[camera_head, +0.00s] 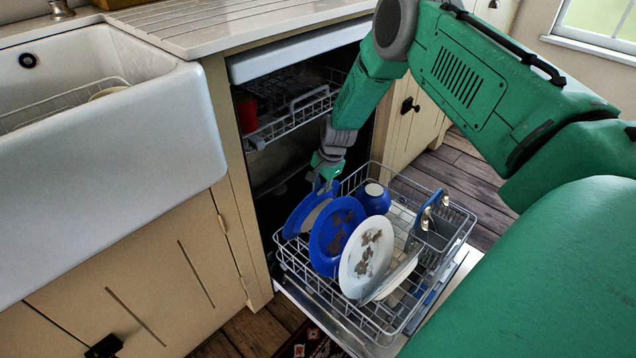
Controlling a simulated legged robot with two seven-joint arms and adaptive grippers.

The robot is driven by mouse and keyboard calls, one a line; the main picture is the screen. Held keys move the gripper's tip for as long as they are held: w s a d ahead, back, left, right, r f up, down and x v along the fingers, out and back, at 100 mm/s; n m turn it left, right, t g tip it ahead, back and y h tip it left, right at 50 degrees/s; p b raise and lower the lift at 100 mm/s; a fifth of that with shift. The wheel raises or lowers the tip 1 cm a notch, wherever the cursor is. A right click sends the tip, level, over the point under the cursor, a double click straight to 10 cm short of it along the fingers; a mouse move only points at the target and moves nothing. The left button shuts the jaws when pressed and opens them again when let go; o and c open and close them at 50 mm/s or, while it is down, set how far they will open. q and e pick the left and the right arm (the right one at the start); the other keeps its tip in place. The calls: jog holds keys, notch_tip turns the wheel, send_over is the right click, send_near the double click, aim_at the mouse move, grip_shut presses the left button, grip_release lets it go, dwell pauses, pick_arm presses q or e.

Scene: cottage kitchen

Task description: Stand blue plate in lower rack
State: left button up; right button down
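The lower rack (376,326) is pulled out of the open dishwasher. Several plates stand in it. A blue plate (299,219) stands at the rack's left, under my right gripper (326,178). A second blue plate (333,238) with brown stains stands beside it, and a white stained plate (366,257) stands to the right of that. My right gripper reaches down to the upper edge of the leftmost blue plate. Its fingertips are small and partly hidden, so I cannot tell whether they are closed on the rim. My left gripper is out of view.
A blue cup (374,198) sits behind the plates, and a cutlery basket (440,231) is at the rack's right. The upper rack (290,117) with a red item (246,112) is inside the dishwasher. A white sink (100,160) and the counter (220,22) border the left and top.

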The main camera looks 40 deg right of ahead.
jog(key=shift+w+a+r, duration=0.1)
jog(key=shift+a+r, duration=0.15)
jog(key=shift+a, duration=0.2)
jog(key=c, duration=1.6)
grip_release()
jog(key=shift+a+r, duration=0.1)
jog(key=shift+a, duration=0.1)
jog(key=shift+c, duration=0.2)
jog(key=shift+d+f, duration=0.25)
jog(key=shift+d, duration=0.1)
jog(key=shift+d+r, duration=0.15)
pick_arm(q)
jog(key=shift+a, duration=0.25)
pick_arm(e)
jog(key=a+v, duration=0.1)
jog(key=v, duration=1)
jog(key=shift+d+r, duration=0.35)
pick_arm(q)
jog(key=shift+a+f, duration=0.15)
pick_arm(e)
jog(key=shift+a, duration=0.15)
